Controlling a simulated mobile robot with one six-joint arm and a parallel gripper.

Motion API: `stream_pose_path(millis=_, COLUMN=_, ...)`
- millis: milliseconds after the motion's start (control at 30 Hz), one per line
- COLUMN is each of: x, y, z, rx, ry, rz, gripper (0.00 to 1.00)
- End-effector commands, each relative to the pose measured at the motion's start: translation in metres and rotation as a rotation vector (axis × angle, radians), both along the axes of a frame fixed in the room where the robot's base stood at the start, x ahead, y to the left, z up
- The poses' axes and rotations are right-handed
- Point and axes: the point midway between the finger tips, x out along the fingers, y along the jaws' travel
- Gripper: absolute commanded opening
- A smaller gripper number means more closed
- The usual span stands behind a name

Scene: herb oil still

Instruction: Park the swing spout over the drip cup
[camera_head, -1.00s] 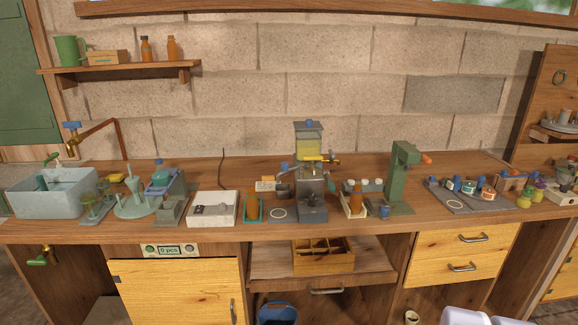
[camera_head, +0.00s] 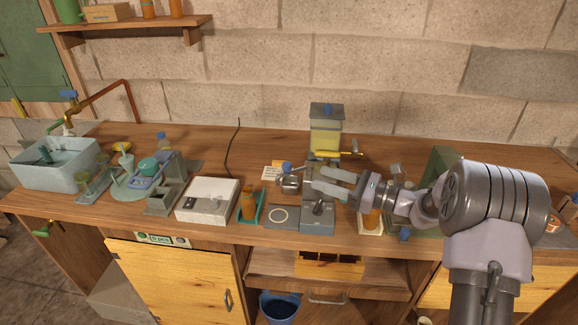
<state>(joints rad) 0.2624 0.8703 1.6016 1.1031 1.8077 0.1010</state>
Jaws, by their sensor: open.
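The still (camera_head: 326,138) stands mid-bench, with a tank of yellow liquid on top and a grey base. A small grey metal cup (camera_head: 289,184), which looks like the drip cup, is at the still's left side. A blue-topped part (camera_head: 286,167) shows just above the cup and may be the swing spout's handle; I cannot clearly make out the spout or where its mouth points. My gripper (camera_head: 325,182) reaches in from the right, in front of the still. Its two pale fingers are apart, pointing left toward the cup, with nothing seen between them. They hide part of the still's middle.
A brass tap (camera_head: 352,154) sticks out right of the still. A grey mat (camera_head: 278,216) with a pale ring lies to its left front. An amber bottle (camera_head: 248,203) in a green tray and a white box (camera_head: 207,200) stand farther left.

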Motion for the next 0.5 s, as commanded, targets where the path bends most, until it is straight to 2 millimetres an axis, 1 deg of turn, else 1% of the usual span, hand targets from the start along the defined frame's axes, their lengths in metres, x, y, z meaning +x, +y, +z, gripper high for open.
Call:
stream_pose_path(millis=33, x=0.005, y=0.015, z=-0.004, rx=-0.001, ry=-0.002, rz=0.005, gripper=0.46)
stream_pose_path(millis=100, x=0.011, y=0.033, z=-0.003, rx=-0.002, ry=-0.001, rz=0.005, gripper=0.46)
stream_pose_path(millis=200, x=0.021, y=0.055, z=-0.003, rx=-0.002, ry=-0.001, rz=0.004, gripper=0.46)
stream_pose_path(millis=300, x=0.029, y=0.074, z=-0.003, rx=-0.002, ry=-0.001, rz=0.004, gripper=0.46)
stream_pose_path(millis=400, x=0.035, y=0.09, z=-0.002, rx=-0.002, ry=-0.001, rz=0.003, gripper=0.46)
stream_pose_path(millis=500, x=0.039, y=0.1, z=-0.002, rx=-0.002, ry=0.0, rz=0.003, gripper=0.46)
